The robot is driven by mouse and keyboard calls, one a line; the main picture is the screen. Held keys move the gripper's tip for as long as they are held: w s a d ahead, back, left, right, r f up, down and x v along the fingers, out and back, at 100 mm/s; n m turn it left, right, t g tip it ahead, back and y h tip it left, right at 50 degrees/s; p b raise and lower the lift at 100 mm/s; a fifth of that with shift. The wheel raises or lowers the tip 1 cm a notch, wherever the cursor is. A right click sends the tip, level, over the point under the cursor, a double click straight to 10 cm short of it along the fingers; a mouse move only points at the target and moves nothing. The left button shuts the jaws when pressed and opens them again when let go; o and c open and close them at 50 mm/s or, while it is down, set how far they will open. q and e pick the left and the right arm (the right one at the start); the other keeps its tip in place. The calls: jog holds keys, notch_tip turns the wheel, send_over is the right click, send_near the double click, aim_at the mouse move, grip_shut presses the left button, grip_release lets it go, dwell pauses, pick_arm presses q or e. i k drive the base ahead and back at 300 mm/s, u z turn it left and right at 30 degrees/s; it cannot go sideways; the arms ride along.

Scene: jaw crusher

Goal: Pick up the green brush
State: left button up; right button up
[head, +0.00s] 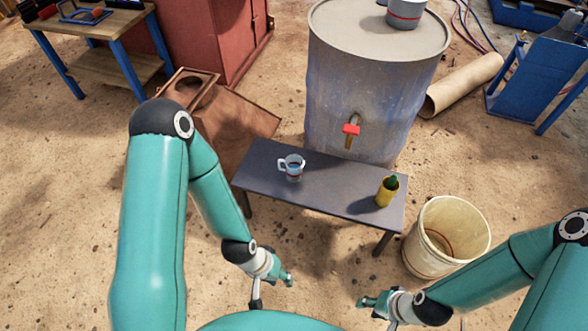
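A yellow cup (383,198) stands upright near the right end of a small dark bench. A green thing (392,183), which looks like the green brush, shows at the cup's mouth; its lower part is hidden inside. My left gripper (272,296) is open and empty in front of the bench, to the left of the cup and nearer to me. My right gripper (376,314) is open and empty, nearer to me than the cup and well apart from it.
The bench (330,188) also bears a grey-blue mug (293,170). A cream bucket (470,220) stands right of the bench. A large drum (370,90) with a red-handled tap (351,130) stands behind it. The ground between my grippers and the bench is clear.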

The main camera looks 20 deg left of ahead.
aim_at(392, 181)
jog(key=z, duration=0.1)
jog(key=i, duration=1.3)
jog(key=u, duration=0.55)
